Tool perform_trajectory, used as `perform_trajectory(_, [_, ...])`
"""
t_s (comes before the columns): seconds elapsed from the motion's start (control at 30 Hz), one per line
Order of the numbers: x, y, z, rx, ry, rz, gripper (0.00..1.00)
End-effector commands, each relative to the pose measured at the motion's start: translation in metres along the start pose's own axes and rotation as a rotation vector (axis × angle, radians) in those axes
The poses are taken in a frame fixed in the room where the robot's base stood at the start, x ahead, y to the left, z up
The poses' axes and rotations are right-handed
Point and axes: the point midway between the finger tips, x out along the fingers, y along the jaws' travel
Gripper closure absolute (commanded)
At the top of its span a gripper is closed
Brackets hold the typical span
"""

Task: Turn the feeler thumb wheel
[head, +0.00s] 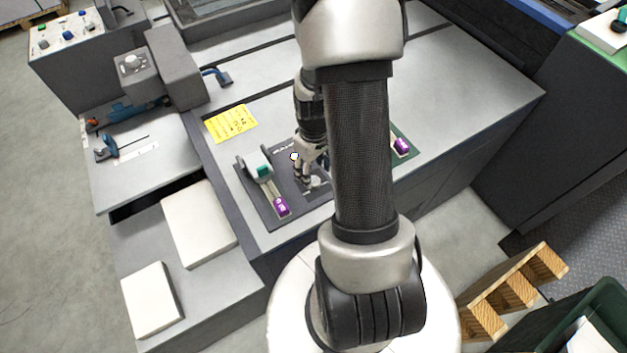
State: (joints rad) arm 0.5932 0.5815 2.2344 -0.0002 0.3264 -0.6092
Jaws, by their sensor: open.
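My gripper (306,178) is open and points down over a dark panel (254,202) on the grey machine top. A small pale round part (316,183) shows close beside its fingertips; I cannot tell whether it is the feeler thumb wheel or whether the fingers touch it. Left of the gripper on the panel is a light block with a green part (263,171) and a slot running to a purple tag (281,207).
Another purple piece (402,146) sits on a green plate right of my arm. A yellow note (231,123) lies behind the panel. White paper stacks (198,224) lie on the lower left table. A wooden pallet (515,290) and green bin (590,318) stand front right.

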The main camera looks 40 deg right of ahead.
Motion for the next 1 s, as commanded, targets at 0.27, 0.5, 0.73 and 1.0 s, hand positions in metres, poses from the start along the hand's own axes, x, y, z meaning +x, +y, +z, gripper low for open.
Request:
perform_trajectory(0.27, [0.041, 0.0, 0.0, 0.0, -0.001, -0.001, 0.48])
perform_trajectory(0.5, [0.047, 0.0, -0.001, 0.0, 0.001, 0.001, 0.48])
perform_trajectory(0.73, [0.046, 0.0, 0.0, 0.0, 0.001, 0.001, 0.52])
perform_trajectory(1.0, [0.046, 0.0, 0.0, 0.0, 0.001, 0.001, 0.7])
